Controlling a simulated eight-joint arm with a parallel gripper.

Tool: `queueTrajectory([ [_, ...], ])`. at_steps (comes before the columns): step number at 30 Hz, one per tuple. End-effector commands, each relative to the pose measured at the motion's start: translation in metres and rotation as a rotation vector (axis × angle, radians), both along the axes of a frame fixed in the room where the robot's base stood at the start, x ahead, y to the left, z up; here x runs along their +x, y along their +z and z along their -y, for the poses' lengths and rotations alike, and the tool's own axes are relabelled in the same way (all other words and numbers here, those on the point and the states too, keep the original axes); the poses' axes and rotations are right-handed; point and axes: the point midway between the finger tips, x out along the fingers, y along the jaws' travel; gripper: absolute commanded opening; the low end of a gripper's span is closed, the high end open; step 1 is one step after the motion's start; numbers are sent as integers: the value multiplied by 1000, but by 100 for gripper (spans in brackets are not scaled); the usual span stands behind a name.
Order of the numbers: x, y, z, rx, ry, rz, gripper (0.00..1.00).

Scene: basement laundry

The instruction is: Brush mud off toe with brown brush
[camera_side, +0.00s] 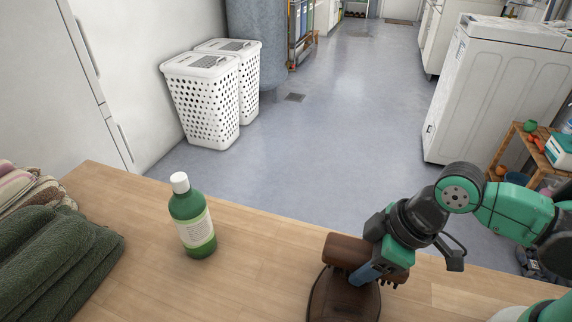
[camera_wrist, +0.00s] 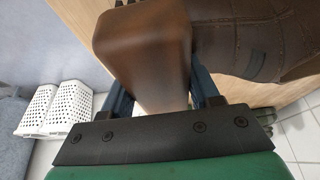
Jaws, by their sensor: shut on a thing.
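My gripper (camera_side: 368,272) is shut on the brown brush (camera_side: 348,250), a block with a rounded wooden-looking back. The brush is over a dark brown leather shoe (camera_side: 345,300) at the table's near edge. The lower part of the shoe is cut off by the frame. In the wrist view the brush (camera_wrist: 150,50) sits between the two blue fingers of my gripper (camera_wrist: 160,95), and the stitched brown shoe (camera_wrist: 255,40) lies right beside it. I cannot tell whether the bristles touch the shoe. No mud shows clearly.
A green bottle with a white cap (camera_side: 193,217) stands upright on the wooden table (camera_side: 255,255), left of the brush. Folded dark green towels (camera_side: 55,265) lie at the far left. The table between bottle and shoe is clear. White laundry baskets (camera_side: 205,100) stand on the floor beyond.

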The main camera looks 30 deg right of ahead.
Motion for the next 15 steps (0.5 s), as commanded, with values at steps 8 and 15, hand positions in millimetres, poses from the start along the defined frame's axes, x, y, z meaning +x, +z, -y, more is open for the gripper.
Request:
queueTrajectory([
  [8, 16, 4, -20, 5, 1, 5, 13],
  [15, 30, 0, -37, 5, 1, 5, 13],
])
